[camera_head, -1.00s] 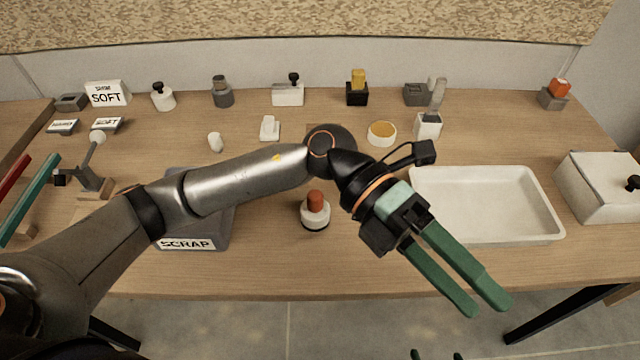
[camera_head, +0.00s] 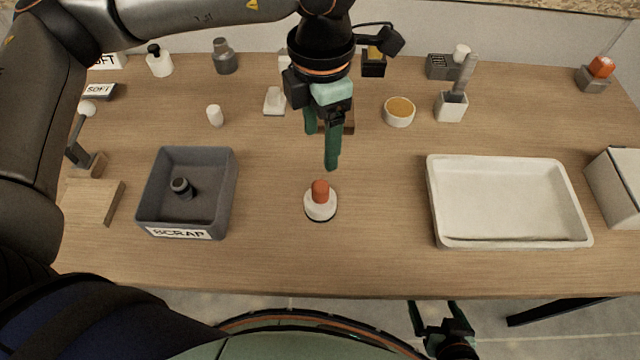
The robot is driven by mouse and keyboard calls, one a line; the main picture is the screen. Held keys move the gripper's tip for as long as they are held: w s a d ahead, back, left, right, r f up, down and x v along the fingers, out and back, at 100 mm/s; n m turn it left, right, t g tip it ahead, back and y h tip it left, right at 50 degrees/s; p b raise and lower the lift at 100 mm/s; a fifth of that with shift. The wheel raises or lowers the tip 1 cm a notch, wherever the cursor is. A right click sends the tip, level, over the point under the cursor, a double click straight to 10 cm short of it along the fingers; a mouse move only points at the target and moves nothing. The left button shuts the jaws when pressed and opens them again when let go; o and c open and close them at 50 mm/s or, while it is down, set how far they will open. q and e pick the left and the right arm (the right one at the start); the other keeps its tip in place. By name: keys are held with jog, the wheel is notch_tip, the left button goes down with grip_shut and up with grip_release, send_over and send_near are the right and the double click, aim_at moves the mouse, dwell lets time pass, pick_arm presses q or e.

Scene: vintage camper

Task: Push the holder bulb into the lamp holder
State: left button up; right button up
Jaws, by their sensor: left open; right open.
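A white round holder (camera_head: 320,208) with a dark base ring stands upright near the middle of the table. An orange-red bulb-like piece (camera_head: 320,188) stands upright in its top and sticks out above it; how deep it sits I cannot tell. I take these for the lamp holder and its bulb. My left gripper (camera_head: 322,150) is open and empty, pointing down just behind and above the orange piece, apparently apart from it. My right gripper (camera_head: 436,306) is open and empty below the table's front edge, low in the picture.
A grey SCRAP bin (camera_head: 222,200) with a dark piece inside stands left of the holder. A white tray (camera_head: 440,205) lies to the right. A yellow-topped dish (camera_head: 399,112) and several small items line the back. The table around the holder is clear.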

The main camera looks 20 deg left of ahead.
aim_at(320, 186)
pick_arm(q)
notch_tip(320, 186, down, 7)
jog(key=shift+s+d+f+p, duration=0.1)
jog(key=shift+f+p, duration=0.1)
jog(key=shift+p, duration=0.2)
dwell(0.4)
jog(key=shift+s+f, duration=0.1)
jog(key=shift+f, duration=0.3)
notch_tip(320, 186, down, 4)
jog(key=shift+s+f+p, duration=0.15)
jog(key=shift+f+p, duration=0.05)
jog(key=shift+p, duration=0.45)
grip_shut()
